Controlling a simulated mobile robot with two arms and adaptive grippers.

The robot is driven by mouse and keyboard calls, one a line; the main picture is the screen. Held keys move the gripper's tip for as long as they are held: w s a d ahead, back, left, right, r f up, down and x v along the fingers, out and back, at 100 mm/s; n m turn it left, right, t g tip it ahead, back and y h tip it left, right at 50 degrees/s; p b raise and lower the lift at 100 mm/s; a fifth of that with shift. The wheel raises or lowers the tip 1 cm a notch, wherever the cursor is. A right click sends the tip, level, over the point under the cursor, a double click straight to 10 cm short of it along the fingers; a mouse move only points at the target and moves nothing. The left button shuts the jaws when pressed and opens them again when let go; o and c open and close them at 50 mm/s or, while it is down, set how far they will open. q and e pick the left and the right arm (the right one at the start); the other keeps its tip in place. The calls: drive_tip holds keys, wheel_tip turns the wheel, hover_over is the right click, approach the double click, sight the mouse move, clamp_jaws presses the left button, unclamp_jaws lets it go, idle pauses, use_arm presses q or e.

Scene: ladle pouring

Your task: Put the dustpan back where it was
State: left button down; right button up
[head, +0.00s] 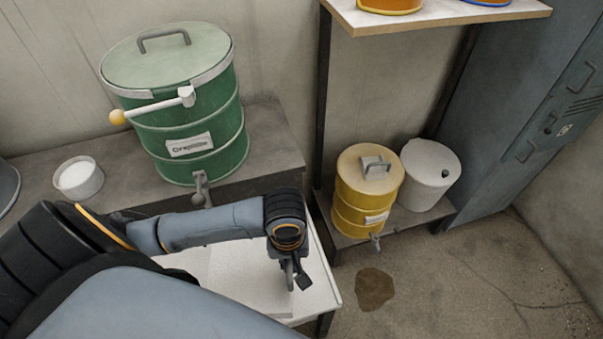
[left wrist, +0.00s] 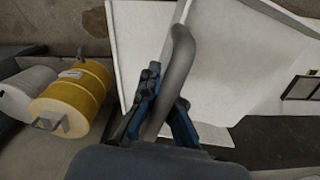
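The dustpan appears as a white pan (left wrist: 225,65) with a grey bent handle (left wrist: 181,50) in the left wrist view. In the head view its pale pan (head: 240,272) is partly hidden behind my left arm, over the white table. My left gripper (head: 292,277) points down at the table's right end. In the left wrist view its blue-grey fingers (left wrist: 162,112) lie on both sides of the handle and look closed on it. Whether the pan touches the table cannot be told. My right gripper is not in view.
A green drum (head: 190,115) with a tap and a white cup (head: 78,178) stand on a grey bench. A yellow drum (head: 366,195) and white bucket (head: 430,178) stand on a low shelf. A dark wet stain (head: 374,288) marks otherwise open floor at right.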

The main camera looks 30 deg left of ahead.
use_arm(q)
drive_tip(key=shift+s+f+n, duration=0.15)
drive_tip(key=shift+f+n, duration=0.65)
drive_tip(key=shift+f, duration=0.05)
drive_tip(key=shift+a+f+n+b, duration=0.15)
drive_tip(key=shift+f+n+b, duration=0.05)
drive_tip(key=shift+n+b, duration=0.2)
drive_tip(key=w+d+f, duration=0.1)
drive_tip(key=w+f, duration=0.2)
drive_tip(key=w, duration=0.1)
drive_tip(key=w+d+f, duration=0.2)
drive_tip(key=w+f, duration=0.1)
drive_tip(key=w, duration=0.1)
drive_tip(key=w+d+f, duration=0.1)
drive_tip(key=w+f, duration=0.3)
drive_tip(key=shift+w+d+b, duration=0.3)
drive_tip(key=shift+d, duration=0.05)
wheel_tip(320, 180, down, 3)
drive_tip(key=shift+r, duration=0.1)
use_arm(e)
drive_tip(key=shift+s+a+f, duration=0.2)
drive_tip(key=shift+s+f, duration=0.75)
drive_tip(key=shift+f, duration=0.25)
use_arm(q)
drive_tip(key=shift+f, duration=0.35)
